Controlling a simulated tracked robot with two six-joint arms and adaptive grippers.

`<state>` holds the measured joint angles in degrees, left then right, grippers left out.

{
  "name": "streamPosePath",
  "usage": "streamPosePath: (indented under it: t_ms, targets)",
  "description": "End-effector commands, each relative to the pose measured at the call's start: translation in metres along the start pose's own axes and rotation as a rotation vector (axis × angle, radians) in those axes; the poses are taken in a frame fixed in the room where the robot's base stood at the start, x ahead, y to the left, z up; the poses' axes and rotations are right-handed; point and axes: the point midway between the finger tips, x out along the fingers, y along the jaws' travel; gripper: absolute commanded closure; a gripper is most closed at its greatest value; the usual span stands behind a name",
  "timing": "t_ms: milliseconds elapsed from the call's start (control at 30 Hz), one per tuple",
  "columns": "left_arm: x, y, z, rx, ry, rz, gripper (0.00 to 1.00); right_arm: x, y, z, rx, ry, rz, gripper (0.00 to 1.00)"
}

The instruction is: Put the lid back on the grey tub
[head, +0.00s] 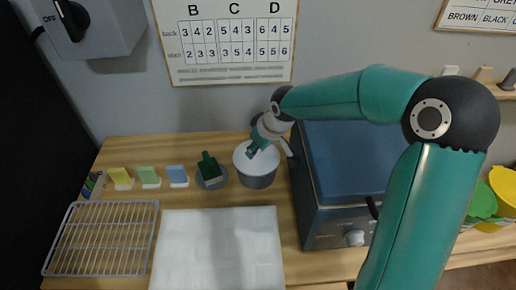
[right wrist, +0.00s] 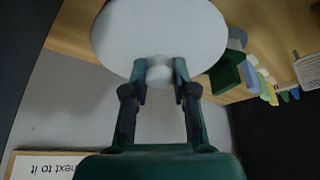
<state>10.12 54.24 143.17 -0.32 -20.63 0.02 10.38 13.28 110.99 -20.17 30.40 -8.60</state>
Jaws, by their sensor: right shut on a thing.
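The grey tub (head: 258,181) stands on the wooden bench, just left of the blue box-shaped appliance. The round white lid (head: 243,158) is over the tub's mouth and looks level with its rim; I cannot tell whether it is fully seated. My right gripper (head: 254,150) comes down from above and is shut on the lid's knob. In the right wrist view, the fingers (right wrist: 160,76) close around the pale knob (right wrist: 159,70) at the edge of the white lid disc (right wrist: 160,30). The tub is hidden behind the lid there. My left gripper is not in view.
The blue appliance (head: 345,160) stands close on the tub's right. A white mat (head: 215,250) and a wire rack (head: 100,238) lie in front.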

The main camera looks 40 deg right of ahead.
Motion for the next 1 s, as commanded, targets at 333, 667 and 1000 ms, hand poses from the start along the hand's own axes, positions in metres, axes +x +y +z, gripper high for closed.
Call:
streamPosePath:
  t_ms: [333,667,1000]
  targets:
    - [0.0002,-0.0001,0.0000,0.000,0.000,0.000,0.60,0.0000,0.0000,-0.0001,0.000,0.000,0.000,1.00]
    - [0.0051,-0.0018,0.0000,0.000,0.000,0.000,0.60,0.0027,0.0001,0.0012,0.000,0.000,0.000,1.00]
    - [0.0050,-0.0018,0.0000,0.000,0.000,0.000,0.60,0.0024,0.0002,0.0011,0.000,0.000,0.000,1.00]
